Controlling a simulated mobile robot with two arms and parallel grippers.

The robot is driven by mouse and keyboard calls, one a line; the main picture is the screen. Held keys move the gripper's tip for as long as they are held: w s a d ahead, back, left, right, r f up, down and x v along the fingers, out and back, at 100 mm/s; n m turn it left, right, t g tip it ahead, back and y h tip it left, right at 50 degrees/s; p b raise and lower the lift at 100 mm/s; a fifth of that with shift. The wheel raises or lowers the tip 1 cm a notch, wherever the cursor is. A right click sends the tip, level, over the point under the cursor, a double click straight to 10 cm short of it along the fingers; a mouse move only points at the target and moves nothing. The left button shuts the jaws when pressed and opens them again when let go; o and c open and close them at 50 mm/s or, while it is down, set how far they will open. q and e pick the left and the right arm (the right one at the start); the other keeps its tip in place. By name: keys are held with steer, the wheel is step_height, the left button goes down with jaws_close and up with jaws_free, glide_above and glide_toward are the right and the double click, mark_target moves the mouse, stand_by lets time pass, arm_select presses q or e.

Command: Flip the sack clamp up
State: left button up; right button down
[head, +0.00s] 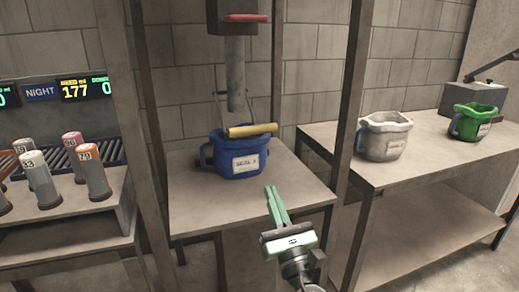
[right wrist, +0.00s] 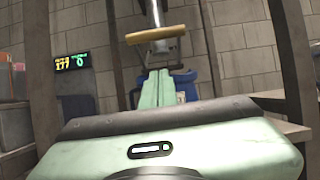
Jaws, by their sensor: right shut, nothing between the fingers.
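The sack clamp looks to be the yellow bar (head: 250,130) lying across the top of a blue sack (head: 232,162) with a white label, under a grey hanging tube (head: 236,75). The yellow bar also shows in the right wrist view (right wrist: 156,34), above and beyond my fingers. The blue sack is partly hidden there behind them. My right gripper (head: 270,190) has pale green fingers, shut and empty, in front of and below the sack, apart from it and the bar. My left gripper is not in view.
The sack stands on a small table (head: 300,192) between dark upright posts (head: 349,105). A right-hand bench holds a white sack (head: 383,140) and a green sack (head: 472,122). Several numbered cylinders (head: 93,172) stand at left under a display (head: 75,90).

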mark_target(247, 131)
steer(key=shift+w+r, duration=0.1)
